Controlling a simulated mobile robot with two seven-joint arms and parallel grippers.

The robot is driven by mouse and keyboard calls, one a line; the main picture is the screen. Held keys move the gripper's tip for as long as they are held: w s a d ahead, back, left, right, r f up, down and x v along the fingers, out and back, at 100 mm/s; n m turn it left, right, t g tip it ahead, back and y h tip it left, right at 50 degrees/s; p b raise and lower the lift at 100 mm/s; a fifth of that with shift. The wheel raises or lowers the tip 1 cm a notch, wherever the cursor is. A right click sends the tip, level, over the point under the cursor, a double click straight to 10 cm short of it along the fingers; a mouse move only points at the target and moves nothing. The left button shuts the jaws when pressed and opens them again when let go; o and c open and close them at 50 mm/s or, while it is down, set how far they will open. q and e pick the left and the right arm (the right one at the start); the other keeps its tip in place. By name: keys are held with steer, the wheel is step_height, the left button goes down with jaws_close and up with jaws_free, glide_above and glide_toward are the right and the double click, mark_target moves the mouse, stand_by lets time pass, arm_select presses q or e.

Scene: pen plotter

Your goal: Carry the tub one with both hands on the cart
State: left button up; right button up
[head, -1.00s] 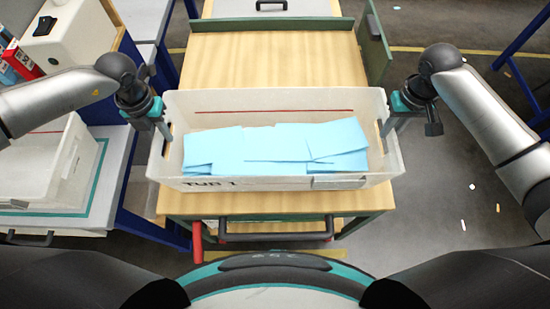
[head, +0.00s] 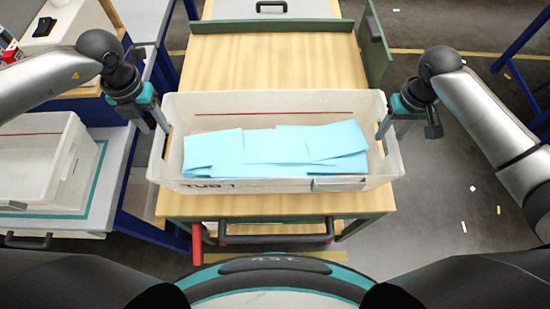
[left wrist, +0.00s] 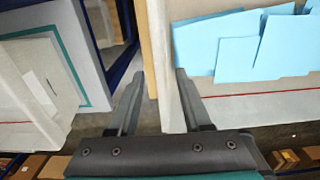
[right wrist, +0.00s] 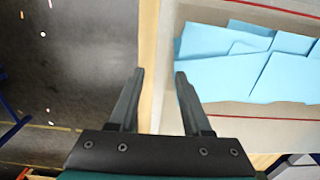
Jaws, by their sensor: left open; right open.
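Tub one (head: 290,185) is a white open tub with "TUB 1" on its near wall. It stands on the wooden top of the cart (head: 270,60) and holds light blue sheets (head: 275,148). My left gripper (head: 154,124) is at the tub's left end, tilted. In the left wrist view its open fingers lie either side of the tub's end wall (left wrist: 166,70). My right gripper (head: 391,130) is at the tub's right end. In the right wrist view its open fingers straddle that end wall (right wrist: 166,75). Contact with the walls cannot be told.
Another white tub (head: 40,160) sits on a grey table (head: 113,170) at the left, close to the cart. The cart has a green rim (head: 270,26) at the back and a dark handle (head: 275,238) in front. Open floor (head: 450,200) lies to the right.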

arm_select(q)
step_height(320, 180, up, 6)
steer(key=shift+r, duration=0.4)
arm_select(e)
steer(key=shift+r, duration=0.3)
step_height(320, 180, up, 12)
steer(key=shift+f, duration=0.25)
